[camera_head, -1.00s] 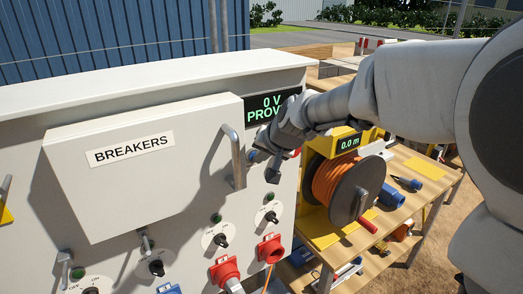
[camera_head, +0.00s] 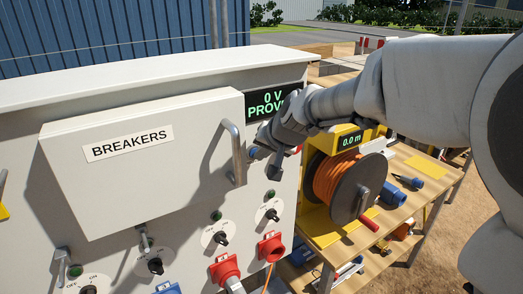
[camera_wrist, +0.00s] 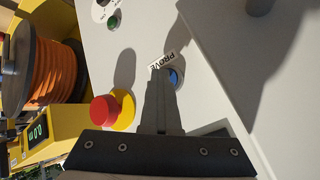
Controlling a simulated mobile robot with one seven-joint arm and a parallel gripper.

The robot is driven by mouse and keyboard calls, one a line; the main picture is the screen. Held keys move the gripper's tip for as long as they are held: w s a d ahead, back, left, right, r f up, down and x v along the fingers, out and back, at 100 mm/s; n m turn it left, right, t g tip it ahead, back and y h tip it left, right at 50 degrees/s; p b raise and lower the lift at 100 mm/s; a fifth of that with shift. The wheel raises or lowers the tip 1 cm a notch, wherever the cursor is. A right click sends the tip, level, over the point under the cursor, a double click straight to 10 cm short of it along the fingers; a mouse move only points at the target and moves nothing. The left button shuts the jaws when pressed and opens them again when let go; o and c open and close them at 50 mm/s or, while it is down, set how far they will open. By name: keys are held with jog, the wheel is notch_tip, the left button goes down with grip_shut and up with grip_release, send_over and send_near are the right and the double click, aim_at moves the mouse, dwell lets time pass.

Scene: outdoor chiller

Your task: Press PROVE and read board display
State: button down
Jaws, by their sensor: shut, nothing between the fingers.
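The board display (camera_head: 268,103) on the grey board reads "0 V" over green letters "PROV", with the rest of that line hidden by my wrist. My gripper (camera_head: 274,170) is shut and empty in front of the board, below the display. In the wrist view my gripper's closed fingers (camera_wrist: 158,72) reach to the PROVE label (camera_wrist: 162,61) and the blue PROVE button (camera_wrist: 174,78). The fingers overlap the button's left side and part of the label. I cannot tell whether they touch the button.
A red emergency stop (camera_wrist: 104,110) on a yellow base sits left of the fingers in the wrist view. The BREAKERS cover (camera_head: 140,160) with its handle (camera_head: 236,155) juts out beside my gripper. An orange cable reel (camera_head: 340,185) stands on the bench at right.

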jog(key=shift+w+a+r, duration=0.1)
jog(key=shift+a+r, duration=0.2)
jog(key=s+d+b, duration=0.2)
jog(key=s+b, duration=0.1)
jog(key=s+d+b, duration=0.1)
jog(key=b, duration=0.1)
jog(key=shift+s+d+f, duration=0.25)
jog(key=shift+s, duration=0.05)
jog(key=s+d+f+h, duration=0.1)
jog(key=s+d, duration=0.3)
jog(key=s, duration=0.4)
jog(key=s+d+f+n+g+h, duration=0.1)
jog(key=s+d+f, duration=0.2)
jog(key=s+d, duration=0.2)
jog(key=s+d+f+g+h, duration=0.1)
jog(key=s+d, duration=0.3)
jog(key=s, duration=0.6)
jog(key=shift+s+d+f+n+h, duration=0.15)
jog(key=shift+s+f+n+h, duration=0.25)
jog(key=shift+f+h, duration=0.15)
jog(key=shift+w+r, duration=0.1)
